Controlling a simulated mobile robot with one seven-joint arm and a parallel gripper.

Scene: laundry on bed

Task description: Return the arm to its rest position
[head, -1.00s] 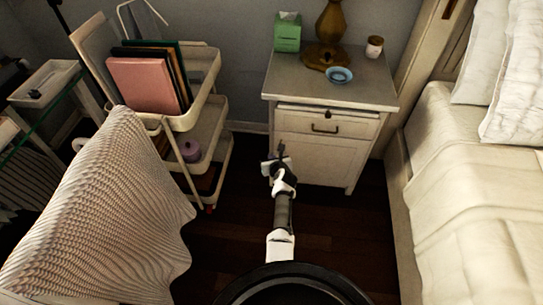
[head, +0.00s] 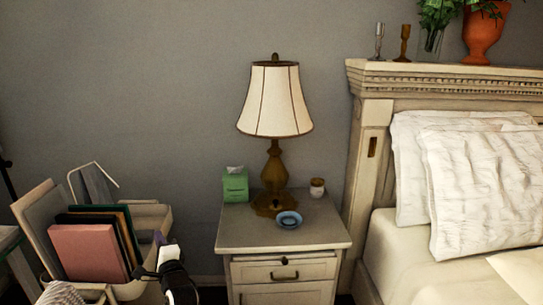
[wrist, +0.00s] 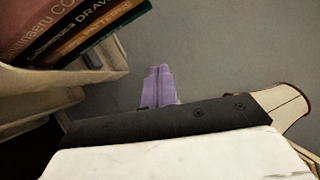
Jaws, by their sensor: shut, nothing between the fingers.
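My gripper (wrist: 158,88) shows in the wrist view as purple fingertips close together, with nothing held between them. The wrist view looks past the fingertips at a grey wall, with book spines at the upper left and the lampshade's edge at the right.
A white cart (head: 128,290) with upright books (head: 88,252) stands close to the left of my arm. A nightstand (head: 300,236) to the right holds a lamp (head: 275,100), green tissue box (head: 235,186), blue bowl (head: 288,220) and small jar (head: 317,187). The bed (head: 400,255) is farther right.

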